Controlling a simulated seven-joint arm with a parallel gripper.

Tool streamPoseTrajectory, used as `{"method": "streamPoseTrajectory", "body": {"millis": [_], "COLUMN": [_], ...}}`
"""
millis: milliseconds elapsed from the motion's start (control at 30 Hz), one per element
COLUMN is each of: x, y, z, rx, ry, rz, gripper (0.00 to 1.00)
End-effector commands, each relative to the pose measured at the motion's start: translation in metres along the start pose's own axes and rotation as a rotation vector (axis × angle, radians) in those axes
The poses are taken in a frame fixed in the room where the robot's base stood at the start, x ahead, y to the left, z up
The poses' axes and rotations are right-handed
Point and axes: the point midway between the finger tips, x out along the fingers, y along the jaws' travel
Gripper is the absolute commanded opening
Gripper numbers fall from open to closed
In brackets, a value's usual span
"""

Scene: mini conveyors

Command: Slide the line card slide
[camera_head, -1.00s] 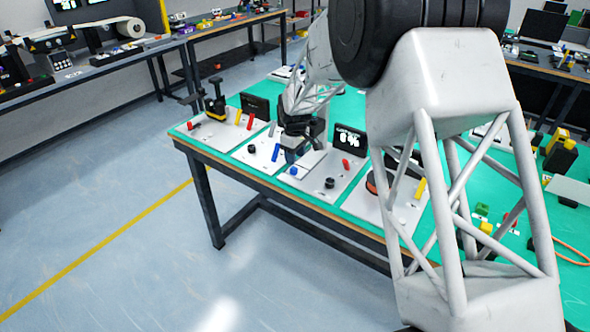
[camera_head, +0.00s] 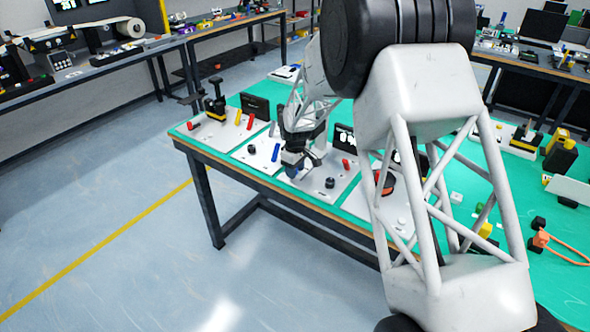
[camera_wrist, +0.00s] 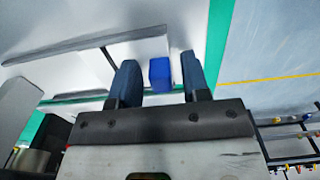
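A blue block-shaped knob (camera_wrist: 160,73), apparently the slide's handle, stands on a white panel (camera_wrist: 70,62) in the wrist view. My gripper (camera_wrist: 157,64) is open, with one dark finger on each side of the knob. In the head view my gripper (camera_head: 294,170) is low over the front left part of the white panel (camera_head: 318,189) and largely hides the knob there. A black display (camera_head: 343,138), partly hidden by my arm, stands behind the panel.
The panel also carries a black knob (camera_head: 330,182) and a red part (camera_head: 346,164). My arm covers much of the green table's (camera_head: 352,207) right side.

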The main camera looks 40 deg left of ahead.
Motion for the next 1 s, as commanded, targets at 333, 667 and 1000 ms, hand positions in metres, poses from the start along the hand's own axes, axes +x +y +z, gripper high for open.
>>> {"method": "streamPoseTrajectory", "body": {"millis": [333, 667, 1000], "x": [0.0, 0.0, -0.001], "y": [0.0, 0.021, 0.035], "z": [0.0, -0.001, 0.0], "rx": [0.0, 0.001, 0.0], "ry": [0.0, 0.001, 0.001], "rz": [0.0, 0.001, 0.0], "gripper": [0.0, 0.0, 0.0]}}
